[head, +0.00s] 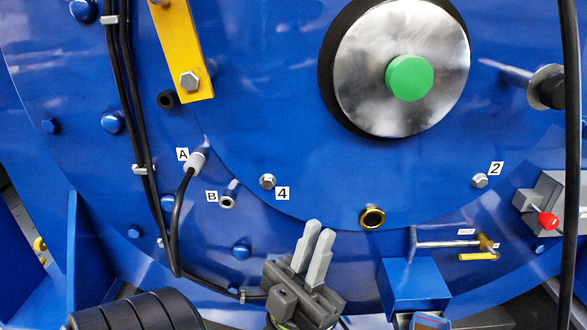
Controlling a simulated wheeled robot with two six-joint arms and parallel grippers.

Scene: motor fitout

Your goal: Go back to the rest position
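My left gripper (318,230) is at the bottom middle, in front of the blue motor housing (330,190). Its two light grey fingers point up, lie close side by side and hold nothing that I can see. They appear apart from the housing, below the bolt marked 4 (267,181) and left of the brass-ringed port (372,218). My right gripper is not in view.
A grey plug (196,162) on a black cable sits at label A; socket B (228,201) is bare. Cables run down the left. A green-capped shaft disc (345,60), a yellow bar (182,45), a blue bracket (412,282) and a red-knobbed box (546,220) surround the gripper.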

